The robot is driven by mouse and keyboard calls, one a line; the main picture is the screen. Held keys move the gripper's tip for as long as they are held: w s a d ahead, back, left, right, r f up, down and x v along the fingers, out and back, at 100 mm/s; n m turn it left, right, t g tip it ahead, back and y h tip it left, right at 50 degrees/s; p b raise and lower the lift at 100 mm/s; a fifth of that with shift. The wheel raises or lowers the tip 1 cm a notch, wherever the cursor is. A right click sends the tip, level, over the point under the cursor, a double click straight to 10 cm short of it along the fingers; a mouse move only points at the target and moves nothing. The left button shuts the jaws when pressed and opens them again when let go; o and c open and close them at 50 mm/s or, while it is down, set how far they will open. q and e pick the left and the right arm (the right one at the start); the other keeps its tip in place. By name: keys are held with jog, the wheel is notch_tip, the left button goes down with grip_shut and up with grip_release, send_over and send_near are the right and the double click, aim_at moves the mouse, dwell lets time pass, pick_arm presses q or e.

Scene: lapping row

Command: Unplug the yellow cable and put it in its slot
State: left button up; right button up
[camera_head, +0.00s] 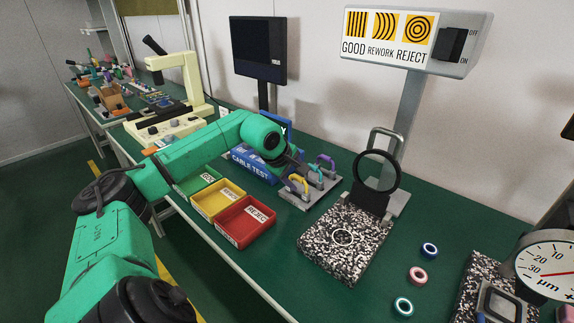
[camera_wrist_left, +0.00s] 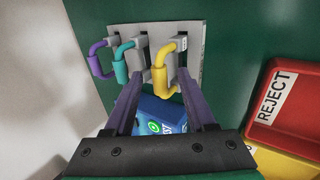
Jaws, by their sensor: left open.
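The yellow cable (camera_wrist_left: 166,65) is a bent loop on a grey block with a small white label, on a light grey plate (camera_wrist_left: 198,55). It also shows in the head view (camera_head: 301,182), just past my left gripper. My left gripper (camera_wrist_left: 158,78) is open, and the yellow cable's lower end appears between its fingertips; I cannot tell whether they touch it. Teal (camera_wrist_left: 121,62) and purple (camera_wrist_left: 98,60) cables sit beside it on similar blocks. The blue CABLE TEST box (camera_head: 250,167) stands beside the plate, partly hidden by my arm. My right gripper is out of view.
Red REJECT (camera_head: 247,222), yellow (camera_head: 221,201) and green (camera_head: 197,181) bins line the front edge. A speckled block (camera_head: 345,245) with a magnifier (camera_head: 377,171) stands right of the plate. Several rings, including a pink one (camera_head: 417,275), lie farther right. A microscope (camera_head: 180,88) stands behind my arm.

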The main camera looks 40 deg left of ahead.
pick_arm(q)
jog(key=b+v, duration=0.4)
jog(key=v, duration=0.7)
jog(key=shift+b, duration=0.35)
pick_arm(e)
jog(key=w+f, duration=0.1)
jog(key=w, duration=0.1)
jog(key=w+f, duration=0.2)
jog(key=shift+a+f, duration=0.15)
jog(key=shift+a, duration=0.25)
pick_arm(q)
jog(key=shift+r, duration=0.15)
